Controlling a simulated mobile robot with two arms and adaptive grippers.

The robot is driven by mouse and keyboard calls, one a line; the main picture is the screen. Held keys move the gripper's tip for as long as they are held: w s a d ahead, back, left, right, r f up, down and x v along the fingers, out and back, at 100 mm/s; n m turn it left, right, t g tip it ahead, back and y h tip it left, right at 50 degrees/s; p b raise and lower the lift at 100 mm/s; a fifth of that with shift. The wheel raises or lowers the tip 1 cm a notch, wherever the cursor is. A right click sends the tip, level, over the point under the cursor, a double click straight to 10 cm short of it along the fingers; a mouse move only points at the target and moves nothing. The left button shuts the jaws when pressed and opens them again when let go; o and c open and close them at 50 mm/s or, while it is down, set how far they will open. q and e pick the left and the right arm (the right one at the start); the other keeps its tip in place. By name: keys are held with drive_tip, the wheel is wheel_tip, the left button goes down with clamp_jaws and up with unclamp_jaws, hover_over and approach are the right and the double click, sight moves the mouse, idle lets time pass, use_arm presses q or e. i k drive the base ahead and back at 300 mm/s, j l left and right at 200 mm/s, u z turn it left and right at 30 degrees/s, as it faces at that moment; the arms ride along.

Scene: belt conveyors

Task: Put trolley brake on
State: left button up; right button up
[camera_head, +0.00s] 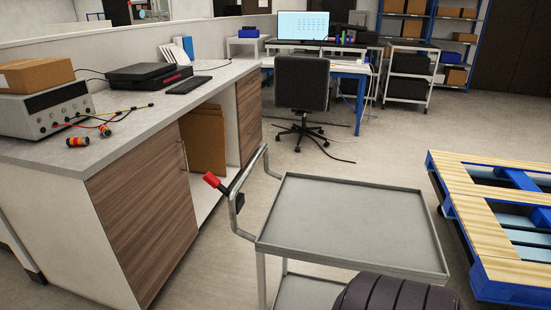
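The grey metal trolley (350,225) stands in the middle foreground, with a flat, empty top tray and part of a lower shelf showing below. Its bent tube handle (236,215) is on its left side. A brake lever with a red grip (211,180) is on the handle and sticks out up and to the left; a dark bracket joins it to the tube. Neither of my grippers is in view, and nothing touches the lever. A dark, rounded, ridged shape at the bottom edge hides part of the trolley's near side.
A workbench (130,130) with wood-look doors runs along the left, bearing a power supply (45,110) and a cardboard box (36,75). A blue and wood pallet stack (470,225) stands close on the right. An office chair (302,85) is behind. Floor between is clear.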

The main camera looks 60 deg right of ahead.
sight(209, 177)
drive_tip(key=z, duration=1.45)
